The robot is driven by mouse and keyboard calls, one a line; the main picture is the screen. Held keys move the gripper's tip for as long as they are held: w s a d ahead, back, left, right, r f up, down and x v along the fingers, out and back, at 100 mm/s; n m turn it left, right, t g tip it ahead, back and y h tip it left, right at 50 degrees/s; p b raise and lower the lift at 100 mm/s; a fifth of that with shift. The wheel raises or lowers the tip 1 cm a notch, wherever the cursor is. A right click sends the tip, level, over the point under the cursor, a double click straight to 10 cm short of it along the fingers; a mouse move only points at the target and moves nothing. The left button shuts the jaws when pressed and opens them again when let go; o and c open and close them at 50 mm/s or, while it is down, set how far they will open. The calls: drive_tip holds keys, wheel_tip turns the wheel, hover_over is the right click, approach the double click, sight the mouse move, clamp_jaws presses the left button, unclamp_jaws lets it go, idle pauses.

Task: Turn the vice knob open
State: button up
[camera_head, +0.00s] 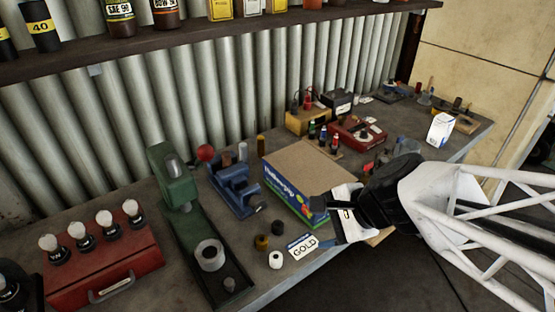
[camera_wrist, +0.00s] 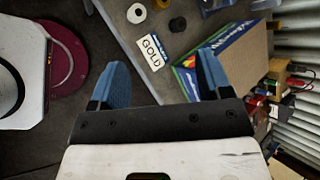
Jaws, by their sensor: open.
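A blue vice (camera_head: 237,187) stands on the bench in the head view, between the green press and the cardboard box. A red ball knob (camera_head: 206,153) shows at its upper left; I cannot tell whether it belongs to the vice or to the press. A blue part at the top edge of the wrist view (camera_wrist: 214,4) may be the vice. My gripper (camera_head: 324,223) is at the bench's front edge, right of the vice and apart from it. Its blue fingers (camera_wrist: 163,75) are spread and empty in the wrist view, near the box.
A cardboard box (camera_head: 305,172) stands between vice and gripper. A GOLD card (camera_head: 302,246) and small rollers (camera_head: 276,259) lie in front. The green press (camera_head: 180,210) and a red box with bulbs (camera_head: 105,268) are left. A shelf (camera_head: 130,58) hangs above.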

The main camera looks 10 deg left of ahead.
drive_tip(key=w+a+f+m+t+y, duration=0.2)
drive_tip(key=w+a+f+m+y, duration=0.15)
drive_tip(key=a+m, duration=0.35)
drive_tip(key=m+t, duration=0.3)
drive_tip(key=m, duration=0.8)
approach(260, 207)
drive_tip(key=a, duration=0.2)
drive_tip(key=shift+w+f+m, duration=0.65)
drive_tip(key=shift+w+m, duration=0.1)
drive_tip(key=shift+m, duration=0.15)
drive_tip(key=shift+a+f, duration=0.1)
drive_tip(key=shift+a, duration=0.1)
drive_tip(key=shift+x, duration=3.8)
drive_tip(key=shift+w+r, duration=0.1)
drive_tip(key=shift+r, duration=0.1)
drive_tip(key=c, duration=0.9)
